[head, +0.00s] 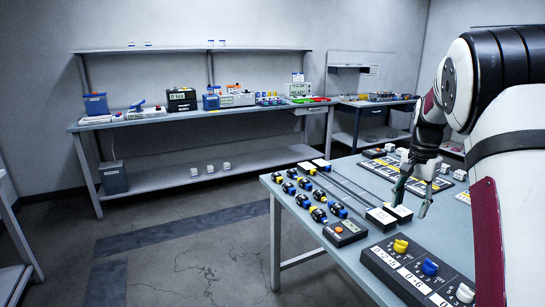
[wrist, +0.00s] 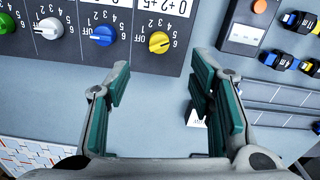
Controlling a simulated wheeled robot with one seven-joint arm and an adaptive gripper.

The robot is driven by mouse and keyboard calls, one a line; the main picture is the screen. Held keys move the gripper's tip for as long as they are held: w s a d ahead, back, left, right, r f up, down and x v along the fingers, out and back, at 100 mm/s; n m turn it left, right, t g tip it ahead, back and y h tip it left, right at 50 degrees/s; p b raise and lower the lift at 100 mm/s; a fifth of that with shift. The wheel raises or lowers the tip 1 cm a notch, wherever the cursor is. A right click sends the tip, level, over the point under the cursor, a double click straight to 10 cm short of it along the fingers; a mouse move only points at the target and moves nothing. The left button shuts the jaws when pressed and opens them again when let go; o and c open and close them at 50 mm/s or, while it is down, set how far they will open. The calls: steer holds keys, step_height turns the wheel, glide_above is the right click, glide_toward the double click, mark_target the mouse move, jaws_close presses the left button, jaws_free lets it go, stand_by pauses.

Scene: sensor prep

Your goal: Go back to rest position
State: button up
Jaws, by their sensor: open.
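My gripper (head: 412,200) is above the right part of the near table (head: 262,182) in the head view, its fingers pointing down. White-topped blocks (head: 380,217) lie close to the fingers in the head view. In the wrist view a white piece (wrist: 195,117) is partly hidden behind the right finger. My arm covers the right side of the head view.
A dark panel with coloured knobs (head: 400,247) lies at the table's near edge. A box with an orange button (head: 345,232), several blue-yellow-black parts (head: 318,214) and long rails (head: 345,190) lie nearby. A loaded workbench (head: 150,121) stands against the back wall. Floor (head: 190,260) is clear at left.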

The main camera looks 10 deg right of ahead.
steer(key=s+a+r+n+t+p, duration=0.2)
steer(key=s+a+r+n+p, duration=0.35)
steer(key=s+a+r, duration=1.05)
steer(key=s+a+n+t+p, duration=0.1)
steer(key=s+a+n, duration=0.2)
steer(key=s, duration=0.7)
steer(key=s+a+n+t+p, duration=0.1)
steer(key=s+a+n+p, duration=0.1)
steer(key=s, duration=0.9)
steer(key=shift+s+a+n, duration=0.2)
steer(key=shift+a+n, duration=0.65)
steer(key=shift+a, duration=0.3)
steer(key=shift+d+r, duration=0.1)
steer(key=shift+r, duration=0.05)
